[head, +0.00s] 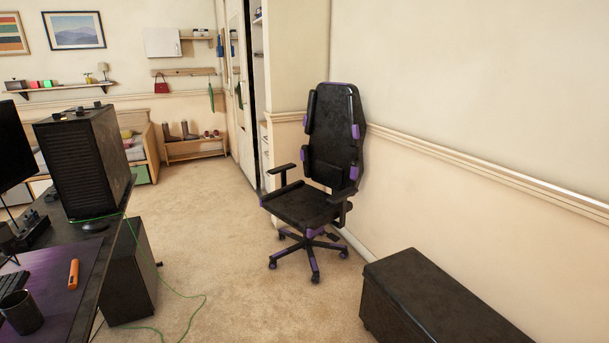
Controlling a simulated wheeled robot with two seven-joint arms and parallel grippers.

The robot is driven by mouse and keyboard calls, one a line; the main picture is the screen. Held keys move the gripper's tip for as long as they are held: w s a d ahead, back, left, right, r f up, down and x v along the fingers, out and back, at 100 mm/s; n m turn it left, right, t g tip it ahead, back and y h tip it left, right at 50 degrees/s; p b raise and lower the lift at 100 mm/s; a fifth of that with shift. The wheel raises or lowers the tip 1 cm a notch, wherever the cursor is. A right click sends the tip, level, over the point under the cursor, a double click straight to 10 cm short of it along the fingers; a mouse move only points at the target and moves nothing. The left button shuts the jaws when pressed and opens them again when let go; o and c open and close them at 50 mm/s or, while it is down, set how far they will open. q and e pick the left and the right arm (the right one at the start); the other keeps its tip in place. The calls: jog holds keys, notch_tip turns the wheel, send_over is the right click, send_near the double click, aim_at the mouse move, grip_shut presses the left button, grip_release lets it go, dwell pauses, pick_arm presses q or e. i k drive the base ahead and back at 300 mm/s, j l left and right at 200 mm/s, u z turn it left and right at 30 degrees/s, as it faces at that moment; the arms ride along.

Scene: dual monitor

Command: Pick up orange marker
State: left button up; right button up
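The orange marker (73,274) lies on a dark desk mat (52,306) near the right edge of the desk, at the lower left of the head view. It lies roughly along the viewing direction, and nothing covers it. Neither of my grippers shows in this view.
A dark cup (21,312) and a keyboard (12,284) are left of the marker. A black computer tower (84,163) stands farther back on the desk. A green cable (190,294) trails over the carpet. A black bench (430,300) and office chair (315,200) stand right; carpet between is open.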

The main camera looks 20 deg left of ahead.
aim_at(74, 280)
jog(key=i+u, duration=0.15)
jog(key=u, duration=0.3)
jog(key=i+u, duration=0.2)
jog(key=u, duration=0.25)
jog(key=i+u, duration=0.15)
jog(key=u, duration=0.25)
jog(key=i+l+u, duration=0.1)
jog(key=u, duration=0.35)
jog(key=i+l+u, duration=0.15)
jog(key=u, duration=0.3)
jog(key=i+l+u, duration=0.15)
jog(key=u, duration=0.3)
jog(key=l, duration=0.1)
